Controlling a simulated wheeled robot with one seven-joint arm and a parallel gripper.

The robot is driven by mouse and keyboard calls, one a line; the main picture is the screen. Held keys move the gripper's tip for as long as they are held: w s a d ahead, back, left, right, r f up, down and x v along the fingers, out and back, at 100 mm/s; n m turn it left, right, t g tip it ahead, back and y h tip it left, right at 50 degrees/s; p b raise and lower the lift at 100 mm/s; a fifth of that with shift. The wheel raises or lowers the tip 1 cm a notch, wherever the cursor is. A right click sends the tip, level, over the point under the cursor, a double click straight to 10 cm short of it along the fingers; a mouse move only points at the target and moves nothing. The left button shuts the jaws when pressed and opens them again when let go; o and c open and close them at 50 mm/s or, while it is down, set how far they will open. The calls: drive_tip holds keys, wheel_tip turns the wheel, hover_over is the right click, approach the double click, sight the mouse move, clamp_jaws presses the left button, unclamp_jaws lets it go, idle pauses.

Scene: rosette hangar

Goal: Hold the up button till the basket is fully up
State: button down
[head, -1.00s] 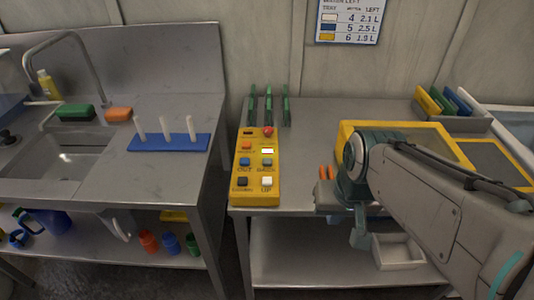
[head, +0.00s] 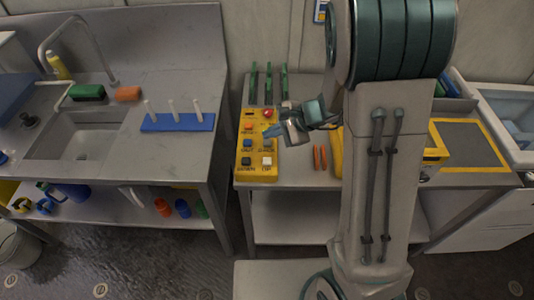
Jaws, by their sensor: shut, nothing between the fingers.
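The yellow control box (head: 257,171) lies on the metal bench. Its white up button (head: 267,161) is at the lower right, beside a black button (head: 246,160). My gripper (head: 270,131) is over the box's upper right part, above the up button in the picture and apart from it. Its fingers are shut and empty. It hides the display and at least part of the button at the right of the blue button (head: 247,143). I cannot make out the basket; my arm covers much of the bench's right side.
A red knob (head: 267,113) stands at the box's top, with green upright posts (head: 268,85) behind. Orange pegs (head: 320,157) lie right of the box. A blue rack (head: 178,123) with white pegs and a sink (head: 75,145) are at the left.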

drive_tip(key=shift+f, duration=0.15)
drive_tip(key=b, duration=0.5)
hover_over(271, 161)
wheel_tip(271, 161, down, 7)
drive_tip(key=shift+f+b, duration=0.8)
drive_tip(key=shift+b, duration=0.35)
drive_tip(key=shift+f, duration=0.15)
idle(1.1)
drive_tip(key=shift+f+b, duration=0.3)
drive_tip(key=shift+b, duration=0.4)
